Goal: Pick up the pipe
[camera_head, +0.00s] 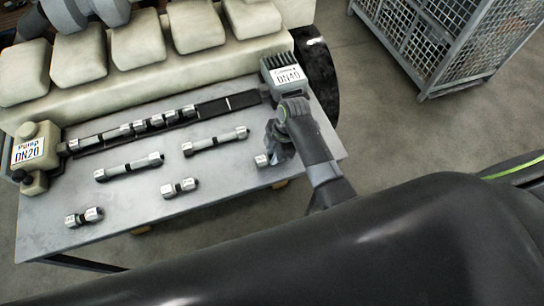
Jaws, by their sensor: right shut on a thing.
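My right gripper (277,150) reaches down at the right end of the grey table (130,217). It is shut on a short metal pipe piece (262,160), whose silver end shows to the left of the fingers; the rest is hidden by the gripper. Other pipes lie loose on the table: two longer ones (215,141) and (129,167), and two short ones (180,188) and (84,217). My left gripper is not in view.
A pump labelled DN20 (34,154) stands at the table's left end, a unit labelled DN40 (285,74) at the right. A dark rail with several fittings (150,124) runs between them. The beige engine (150,85) is behind. A wire cage (440,40) stands on the floor at the upper right.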

